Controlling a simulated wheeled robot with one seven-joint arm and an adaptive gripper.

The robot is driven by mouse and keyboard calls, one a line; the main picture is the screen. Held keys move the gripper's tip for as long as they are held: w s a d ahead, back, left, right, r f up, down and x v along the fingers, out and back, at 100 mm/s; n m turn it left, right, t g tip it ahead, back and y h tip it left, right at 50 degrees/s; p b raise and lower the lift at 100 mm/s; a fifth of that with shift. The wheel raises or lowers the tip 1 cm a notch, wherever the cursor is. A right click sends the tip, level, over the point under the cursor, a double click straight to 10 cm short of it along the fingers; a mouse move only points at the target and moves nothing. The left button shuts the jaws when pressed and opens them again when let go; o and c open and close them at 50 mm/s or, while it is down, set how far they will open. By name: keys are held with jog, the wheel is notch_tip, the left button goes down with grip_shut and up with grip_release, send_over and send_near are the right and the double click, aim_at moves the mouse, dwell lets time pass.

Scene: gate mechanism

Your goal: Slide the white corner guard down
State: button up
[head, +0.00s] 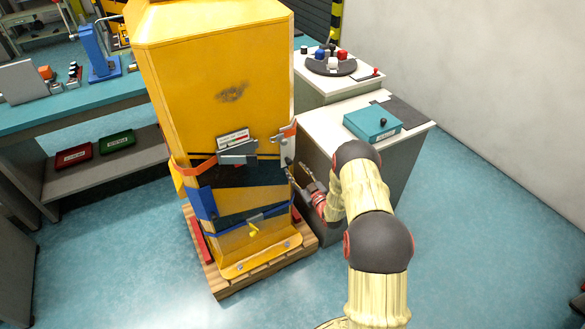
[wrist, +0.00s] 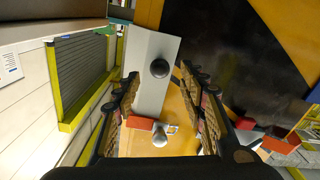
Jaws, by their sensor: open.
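The white corner guard (wrist: 146,92) is a flat pale plate with a round black knob (wrist: 160,68) in the wrist view. It lies along the edge of the yellow cabinet (head: 215,80). In the head view a narrow pale strip of it (head: 289,150) shows at the cabinet's right edge, partly hidden. My gripper (head: 297,168) is beside that edge, below the orange latch. In the wrist view its open fingers (wrist: 159,76) stand on either side of the plate and knob. I cannot tell whether either finger touches them.
An orange latch with a metal plate (head: 283,134) sits on the cabinet's right edge. The cabinet stands on a wooden pallet (head: 265,268). A grey-white cabinet with a teal box (head: 372,122) is close on the right. The floor at front right is clear.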

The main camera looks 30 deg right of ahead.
aim_at(291, 164)
jog(key=shift+w, duration=1.85)
jog(key=shift+c, duration=0.4)
grip_shut()
jog(key=shift+f, duration=0.1)
